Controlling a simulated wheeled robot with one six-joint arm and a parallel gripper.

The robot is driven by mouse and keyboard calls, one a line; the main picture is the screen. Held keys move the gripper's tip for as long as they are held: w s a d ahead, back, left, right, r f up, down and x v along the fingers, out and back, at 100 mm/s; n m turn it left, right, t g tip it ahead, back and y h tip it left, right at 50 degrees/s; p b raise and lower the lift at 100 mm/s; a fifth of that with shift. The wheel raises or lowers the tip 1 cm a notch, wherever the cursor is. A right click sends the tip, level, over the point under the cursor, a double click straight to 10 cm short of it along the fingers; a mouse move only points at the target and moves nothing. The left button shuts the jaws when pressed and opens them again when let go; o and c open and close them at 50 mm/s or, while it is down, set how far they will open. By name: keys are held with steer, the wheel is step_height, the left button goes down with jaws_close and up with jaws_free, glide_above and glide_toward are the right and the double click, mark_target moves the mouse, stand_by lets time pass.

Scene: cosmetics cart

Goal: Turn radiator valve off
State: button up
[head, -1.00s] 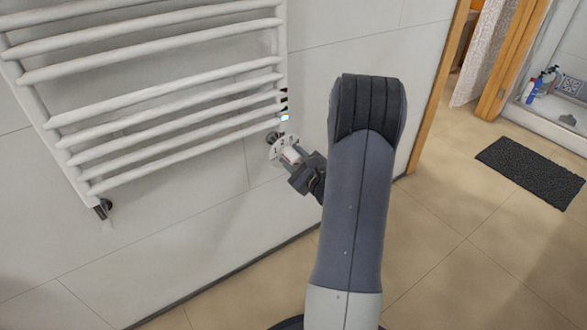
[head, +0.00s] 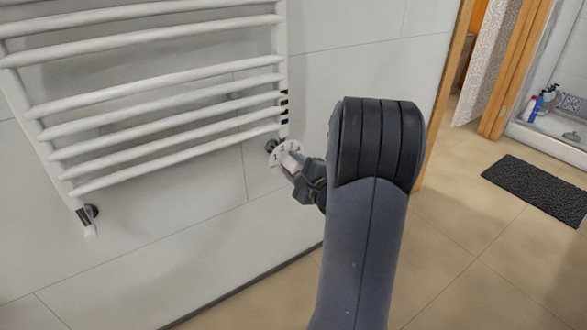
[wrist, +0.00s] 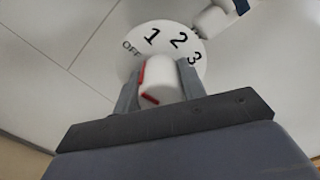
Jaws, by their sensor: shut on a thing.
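The radiator valve has a white dial plate (wrist: 150,42) marked OFF, 1, 2 and 3, and a white knob (wrist: 160,82) with red marks. In the wrist view my gripper (wrist: 160,90) is shut on the knob, one finger on each side. The knob's red mark is on its left side, below the space between OFF and 1. In the head view the dial plate (head: 283,152) is at the lower right corner of the white towel radiator (head: 160,88). My gripper (head: 292,165) reaches it from the right, and my arm hides part of the wall.
Another valve fitting (head: 88,215) is at the radiator's lower left. Tiled wall surrounds the radiator. The floor is clear to the right, with a dark mat (head: 535,188) near a doorway and shower.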

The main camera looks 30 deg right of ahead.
stand_by(0.3)
steer(key=o, duration=1)
steer(key=s+p, duration=0.2)
steer(key=s, duration=0.8)
steer(key=shift+s, duration=0.4)
steer(key=w+b, duration=0.2)
steer(key=w, duration=0.9)
steer(key=shift+s, duration=0.1)
